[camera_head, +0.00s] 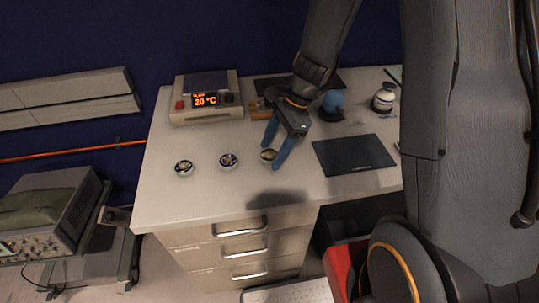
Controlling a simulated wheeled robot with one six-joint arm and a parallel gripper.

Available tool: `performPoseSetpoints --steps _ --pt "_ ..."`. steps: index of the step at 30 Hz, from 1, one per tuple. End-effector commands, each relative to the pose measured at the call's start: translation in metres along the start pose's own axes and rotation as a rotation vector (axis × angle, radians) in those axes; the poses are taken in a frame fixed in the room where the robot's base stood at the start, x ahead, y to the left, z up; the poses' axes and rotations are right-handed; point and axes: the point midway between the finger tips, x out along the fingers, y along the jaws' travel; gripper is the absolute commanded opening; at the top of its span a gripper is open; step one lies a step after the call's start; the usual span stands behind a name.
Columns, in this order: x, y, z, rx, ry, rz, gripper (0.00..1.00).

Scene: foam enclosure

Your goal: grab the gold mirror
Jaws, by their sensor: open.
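Three small round discs lie in a row on the pale desktop. The rightmost has a gold tint and looks like the gold mirror (267,155). The other two, the left disc (184,168) and the middle disc (228,160), have dark, patterned faces. My gripper (272,157) points down with its two blue fingers spread apart, one on the far side and one on the near side of the gold mirror. The near finger hides part of its right edge. Whether the fingers touch it or hover above it, I cannot tell.
A heater box with an orange display (205,98) stands at the back left of the desk (165,200). A dark flat mat (353,155) lies to the right. A blue round object (333,101) and a jar (384,97) stand behind. The front left desktop is clear.

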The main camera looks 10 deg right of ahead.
Motion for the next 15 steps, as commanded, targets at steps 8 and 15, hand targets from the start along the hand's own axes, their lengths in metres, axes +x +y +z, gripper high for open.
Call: performPoseSetpoints --steps 8,15 --pt "0.0011 -0.0002 0.0003 -0.001 0.000 0.000 0.55" --pt "0.0010 -0.0002 0.0004 -0.002 0.000 0.000 0.15"
